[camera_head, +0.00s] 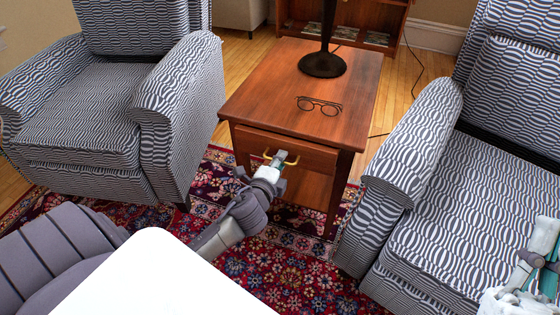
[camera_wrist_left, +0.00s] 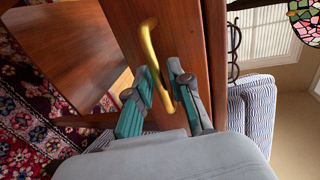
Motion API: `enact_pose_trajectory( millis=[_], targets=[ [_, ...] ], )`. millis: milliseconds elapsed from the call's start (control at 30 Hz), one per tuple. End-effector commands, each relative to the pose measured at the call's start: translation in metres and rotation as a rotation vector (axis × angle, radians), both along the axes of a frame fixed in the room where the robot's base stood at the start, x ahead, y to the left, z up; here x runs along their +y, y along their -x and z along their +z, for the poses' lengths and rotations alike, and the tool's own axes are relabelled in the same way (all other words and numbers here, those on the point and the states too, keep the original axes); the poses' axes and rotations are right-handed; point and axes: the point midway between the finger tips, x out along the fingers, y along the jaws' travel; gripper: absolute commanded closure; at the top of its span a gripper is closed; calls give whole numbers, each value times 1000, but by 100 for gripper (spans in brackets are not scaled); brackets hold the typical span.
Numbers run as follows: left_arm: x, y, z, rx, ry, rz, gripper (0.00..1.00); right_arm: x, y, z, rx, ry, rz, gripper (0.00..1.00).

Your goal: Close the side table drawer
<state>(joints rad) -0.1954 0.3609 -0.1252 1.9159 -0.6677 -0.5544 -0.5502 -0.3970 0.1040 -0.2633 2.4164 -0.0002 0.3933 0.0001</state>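The brown wooden side table (camera_head: 255,90) stands between two armchairs. Its drawer front (camera_head: 310,153) sits close under the tabletop; I cannot tell how wide any gap is. The drawer carries a curved brass handle (camera_head: 291,163), which also shows in the left wrist view (camera_wrist_left: 149,45). My left gripper (camera_head: 277,161) is at the handle, partly covering it. In the left wrist view its two teal-padded fingers (camera_wrist_left: 160,88) are apart, one on each side of the handle; contact is unclear. My right gripper (camera_head: 535,270) is partly in view at the lower right, its fingers unclear.
Eyeglasses (camera_head: 320,106) and a dark lamp base (camera_head: 322,65) are on the tabletop. Patterned armchairs stand close on the left (camera_head: 180,110) and right (camera_head: 410,140). A red patterned rug (camera_head: 275,265) covers the floor in front. A low shelf (camera_head: 375,20) stands behind.

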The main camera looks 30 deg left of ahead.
Motion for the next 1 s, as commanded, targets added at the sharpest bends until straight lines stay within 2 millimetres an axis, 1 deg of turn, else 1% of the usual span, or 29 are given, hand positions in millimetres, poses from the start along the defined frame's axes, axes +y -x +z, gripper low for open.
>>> enact_pose_trajectory(
  millis=[33,67,100,467,533,600,733,833,1000],
  targets=[
    [0,0,0,0,0,0,93,0,0,0,0,0,0,100],
    [0,0,0,0,0,0,98,0,0,0,0,0,0,100],
    [0,0,0,0,0,0,100,0,0,0,0,0,0,100],
    [0,-1,0,0,0,0,100,0,0,0,1,0,0,100],
    [2,-8,1,-1,0,0,100,1,-4,-1,26,7,-1,100],
    [5,-20,2,-1,-2,2,100,1,-12,-9,94,28,-6,100],
    [9,-37,1,0,0,0,100,2,-23,-21,184,54,-10,100],
    [10,-42,0,2,1,-1,100,3,-26,-26,213,62,-12,100],
    [10,-43,0,-1,0,0,100,3,-26,-27,213,62,-12,100]
  ],
)
